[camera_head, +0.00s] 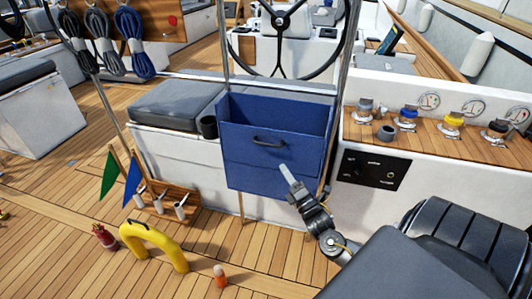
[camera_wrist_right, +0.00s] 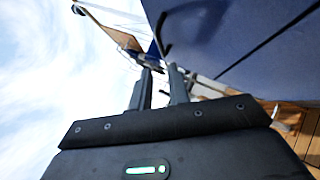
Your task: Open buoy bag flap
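The blue buoy bag (camera_head: 272,175) hangs at the front of the grey-cushioned seat, its top open and the inside showing. Its front face carries a dark handle (camera_head: 267,143) above a horizontal seam. My right gripper (camera_head: 284,169) is just in front of the bag, below and a little right of the handle. In the right wrist view my right gripper (camera_wrist_right: 160,68) shows a gap between its fingers with nothing in it; the blue bag (camera_wrist_right: 235,35) fills the upper right. I cannot tell if the gripper touches the bag. My left gripper is not in view.
A grey cushion (camera_head: 175,102) lies left of the bag. A white console (camera_head: 440,165) with winches and gauges stands right. A wooden rack (camera_head: 170,205) with flags, a yellow horseshoe buoy (camera_head: 155,245) and small bottles stand on the deck at left. A steering wheel (camera_head: 283,30) is behind.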

